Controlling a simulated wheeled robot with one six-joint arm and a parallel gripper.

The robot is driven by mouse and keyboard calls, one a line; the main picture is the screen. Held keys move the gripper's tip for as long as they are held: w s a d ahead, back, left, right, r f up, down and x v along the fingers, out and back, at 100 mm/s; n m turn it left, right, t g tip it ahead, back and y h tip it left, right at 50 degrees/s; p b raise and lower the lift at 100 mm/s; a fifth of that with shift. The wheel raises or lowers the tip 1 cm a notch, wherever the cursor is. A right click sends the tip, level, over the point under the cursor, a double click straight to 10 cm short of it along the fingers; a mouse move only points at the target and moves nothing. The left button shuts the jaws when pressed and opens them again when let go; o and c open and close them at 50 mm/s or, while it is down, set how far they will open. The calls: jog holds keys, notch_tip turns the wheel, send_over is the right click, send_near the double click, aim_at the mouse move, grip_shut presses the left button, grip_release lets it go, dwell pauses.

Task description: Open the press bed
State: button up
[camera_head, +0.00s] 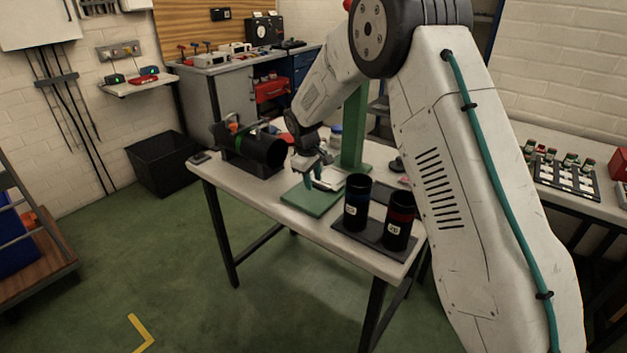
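A green press stands on the table. Its flat green base (311,200) lies on the tabletop, and its upright green column (354,128) rises behind. A pale, light-coloured part (328,179), which may be the press bed, sits on or just above the base. My gripper (316,180) is at the press, right at this pale part. Its fingers show teal tips, one on the left side. The far finger and any contact are too small and partly hidden to make out. My arm covers part of the area right of the column.
Two black cylinders, one plain (356,204) and one red-banded (398,222), stand upright on a dark tray (366,238) at the table's front right. A large black cylinder (262,149) lies in a holder at the left. The table's front left (240,187) is clear.

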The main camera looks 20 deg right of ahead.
jog(key=shift+w+d+f, duration=0.1)
jog(key=shift+f, duration=0.35)
